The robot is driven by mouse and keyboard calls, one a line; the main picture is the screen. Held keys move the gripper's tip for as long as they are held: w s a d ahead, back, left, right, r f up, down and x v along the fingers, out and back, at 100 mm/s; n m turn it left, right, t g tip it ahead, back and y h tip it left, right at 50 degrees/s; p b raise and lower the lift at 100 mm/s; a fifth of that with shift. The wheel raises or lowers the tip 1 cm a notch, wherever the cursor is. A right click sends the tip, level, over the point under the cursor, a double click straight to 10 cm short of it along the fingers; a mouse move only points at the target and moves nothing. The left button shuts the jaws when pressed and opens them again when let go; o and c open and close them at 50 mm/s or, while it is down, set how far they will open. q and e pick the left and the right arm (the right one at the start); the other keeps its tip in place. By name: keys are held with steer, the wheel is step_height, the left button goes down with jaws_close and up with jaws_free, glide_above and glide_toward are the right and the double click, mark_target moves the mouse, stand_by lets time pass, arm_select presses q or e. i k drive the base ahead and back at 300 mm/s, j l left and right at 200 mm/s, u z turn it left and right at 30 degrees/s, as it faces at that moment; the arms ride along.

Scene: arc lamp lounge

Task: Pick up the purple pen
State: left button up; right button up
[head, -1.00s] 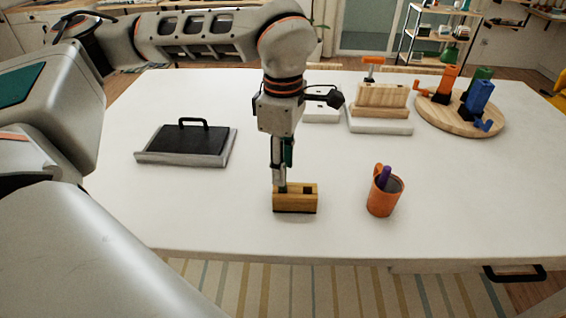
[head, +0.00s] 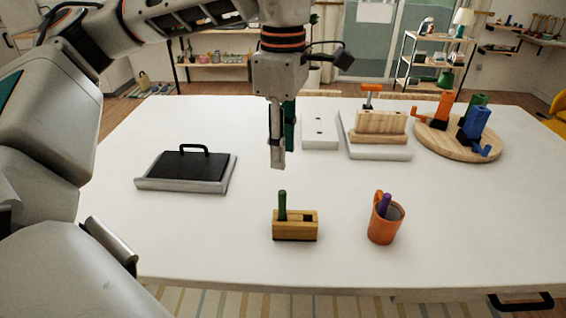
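The purple pen (head: 384,204) stands in an orange cup (head: 385,228) at the right front of the white table, with only its upper part showing above the rim. My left gripper (head: 278,163) points down over the table, left of the cup and higher than it, with no pen visible in it. Its fingers line up in this view, so their opening cannot be judged. A green pen (head: 282,203) stands upright in the wooden block holder (head: 295,228) below the gripper, apart from it. The holder's right hole looks empty. My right gripper is not in view.
An orange item (head: 377,197) also sticks out of the cup. A black-topped tray with a handle (head: 186,166) is at left. Behind are a white plate (head: 320,132), a wooden block on a white base (head: 380,124) and a round board (head: 430,140) with coloured pieces. The table between is clear.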

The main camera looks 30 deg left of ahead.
mark_target(384, 204)
steer(key=k, duration=1)
